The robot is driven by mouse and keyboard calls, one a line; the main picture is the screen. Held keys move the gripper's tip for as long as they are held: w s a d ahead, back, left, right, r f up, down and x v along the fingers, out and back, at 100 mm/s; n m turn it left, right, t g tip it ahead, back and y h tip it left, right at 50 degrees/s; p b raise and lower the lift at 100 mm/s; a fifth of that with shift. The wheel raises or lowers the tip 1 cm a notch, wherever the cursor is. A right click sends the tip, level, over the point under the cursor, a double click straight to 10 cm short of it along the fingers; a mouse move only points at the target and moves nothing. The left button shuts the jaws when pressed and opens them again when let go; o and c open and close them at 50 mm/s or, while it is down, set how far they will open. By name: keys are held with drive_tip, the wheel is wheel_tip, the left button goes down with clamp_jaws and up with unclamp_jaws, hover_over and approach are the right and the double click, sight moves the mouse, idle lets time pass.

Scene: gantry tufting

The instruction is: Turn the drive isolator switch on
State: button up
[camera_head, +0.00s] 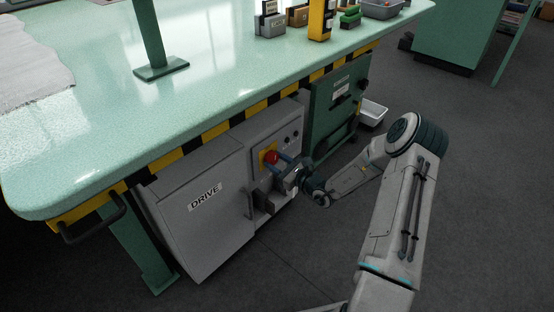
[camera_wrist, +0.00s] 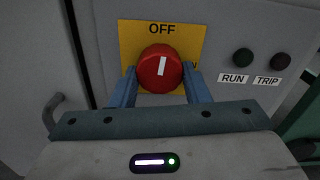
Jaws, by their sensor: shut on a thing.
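The drive isolator switch is a red round knob (camera_wrist: 160,69) on a yellow plate (camera_wrist: 186,29) in the wrist view. The white mark on the knob stands nearly upright, towards the word OFF at the top of the plate. A letter of another label shows at the plate's right side, mostly hidden by my finger. My gripper (camera_wrist: 160,82) has one blue finger on each side of the knob and is shut on it. In the head view the red knob (camera_head: 271,157) sits on the grey drive cabinet (camera_head: 225,175), with my gripper (camera_head: 282,164) at it.
Dark RUN (camera_wrist: 243,58) and TRIP (camera_wrist: 280,62) lamps sit right of the switch. A cabinet handle (camera_wrist: 62,108) is at the left. A green cabinet (camera_head: 322,118) stands beside the drive cabinet, under the table (camera_head: 110,110). A white bin (camera_head: 373,112) is on the floor behind.

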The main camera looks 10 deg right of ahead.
drive_tip(key=m+p, duration=0.1)
drive_tip(key=p, duration=0.1)
drive_tip(key=m+p, duration=0.2)
drive_tip(key=shift+r, duration=0.3)
drive_tip(key=m+p, duration=0.4)
drive_tip(key=m, duration=0.1)
drive_tip(key=m+p, duration=0.3)
drive_tip(key=m, duration=0.1)
drive_tip(key=shift+s+a+f, duration=0.1)
drive_tip(key=m+p, duration=0.1)
drive_tip(key=m, duration=0.3)
drive_tip(key=shift+m+p, duration=0.3)
drive_tip(key=shift+p, duration=0.05)
drive_tip(key=o, duration=1)
drive_tip(key=p+v, duration=0.2)
drive_tip(key=v, duration=1.1)
drive_tip(key=shift+s+d, duration=0.25)
drive_tip(key=shift+s, duration=0.1)
